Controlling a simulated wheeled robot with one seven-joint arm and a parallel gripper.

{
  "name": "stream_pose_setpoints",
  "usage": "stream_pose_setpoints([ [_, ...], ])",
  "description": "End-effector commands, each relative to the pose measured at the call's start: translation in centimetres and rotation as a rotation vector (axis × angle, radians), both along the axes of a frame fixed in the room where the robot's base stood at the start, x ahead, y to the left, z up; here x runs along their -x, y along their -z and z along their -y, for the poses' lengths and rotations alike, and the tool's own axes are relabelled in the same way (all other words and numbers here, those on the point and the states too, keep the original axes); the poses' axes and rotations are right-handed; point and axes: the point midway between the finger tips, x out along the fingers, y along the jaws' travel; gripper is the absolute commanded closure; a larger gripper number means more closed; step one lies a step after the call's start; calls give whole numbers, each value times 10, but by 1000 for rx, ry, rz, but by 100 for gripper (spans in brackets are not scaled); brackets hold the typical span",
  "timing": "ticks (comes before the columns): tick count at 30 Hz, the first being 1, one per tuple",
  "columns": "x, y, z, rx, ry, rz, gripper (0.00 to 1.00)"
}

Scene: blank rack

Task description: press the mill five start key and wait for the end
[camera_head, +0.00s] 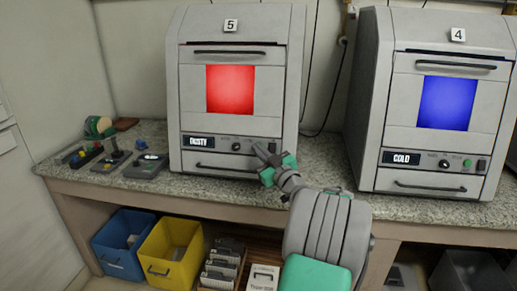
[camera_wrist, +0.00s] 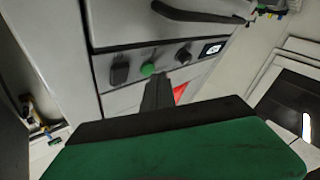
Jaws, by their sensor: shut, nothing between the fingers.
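Mill five (camera_head: 185,75) is the grey machine with the "5" label on the left of the counter. Its window (camera_head: 230,89) glows red and its display (camera_head: 199,141) reads "DUSTY". My gripper (camera_head: 259,149) is shut and empty, its tips at the right part of mill five's lower panel. In the wrist view, the green round start key (camera_wrist: 147,69) sits between a black switch (camera_wrist: 119,70) and a dark knob (camera_wrist: 183,56). The shut fingertips (camera_wrist: 159,80) are right beside the key; I cannot tell whether they touch it. In the head view my gripper hides the key.
Mill four (camera_head: 370,110), with a blue window and a "COLD" display (camera_head: 401,159), stands to the right. Small devices (camera_head: 147,165) lie on the speckled counter (camera_head: 215,186) at left. Below are a blue bin (camera_head: 112,262), a yellow bin (camera_head: 160,270) and boxes.

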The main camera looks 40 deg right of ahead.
Motion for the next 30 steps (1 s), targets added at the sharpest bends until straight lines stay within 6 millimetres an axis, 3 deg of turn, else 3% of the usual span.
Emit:
stream_pose_setpoints([
  [30, -6, 3, 7, 0, -1, 0, 100],
])
